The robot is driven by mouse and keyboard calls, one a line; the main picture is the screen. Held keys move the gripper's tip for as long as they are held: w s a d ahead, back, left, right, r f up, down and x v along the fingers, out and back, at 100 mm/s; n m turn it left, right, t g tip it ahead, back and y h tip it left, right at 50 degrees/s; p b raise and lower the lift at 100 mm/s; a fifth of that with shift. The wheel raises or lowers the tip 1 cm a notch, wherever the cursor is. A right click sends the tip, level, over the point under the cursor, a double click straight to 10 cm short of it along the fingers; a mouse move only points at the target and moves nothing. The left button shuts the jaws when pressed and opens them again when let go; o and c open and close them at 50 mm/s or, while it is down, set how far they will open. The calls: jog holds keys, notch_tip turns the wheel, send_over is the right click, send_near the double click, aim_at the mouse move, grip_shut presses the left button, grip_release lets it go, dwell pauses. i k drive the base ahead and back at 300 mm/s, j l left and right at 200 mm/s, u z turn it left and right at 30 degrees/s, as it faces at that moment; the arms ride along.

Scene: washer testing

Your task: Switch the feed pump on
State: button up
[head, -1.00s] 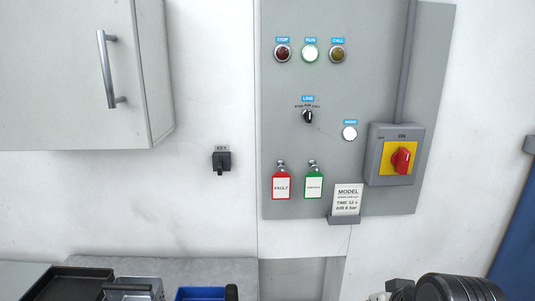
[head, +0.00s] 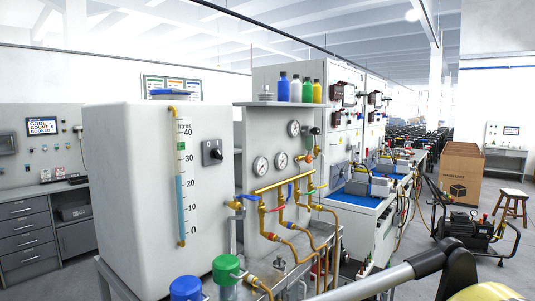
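A dark square plate with a rotary knob (head: 212,152) is on the front of a large white tank (head: 130,190), right of its level gauge. I can read no feed pump label on it, and its setting is too small to tell. The gauge (head: 181,190) is marked in litres, with blue showing to a little above 20. My gripper is not in view.
Brass pipes with coloured valve handles (head: 280,187) and round dials (head: 261,166) stand right of the tank. Blue and green caps (head: 227,266) are low in front. A compressor (head: 465,227), a cardboard box (head: 459,178) and a stool (head: 512,202) stand at right. Grey drawers (head: 24,232) are at left.

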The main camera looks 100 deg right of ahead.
aim_at(216, 153)
jog(key=z, duration=2.85)
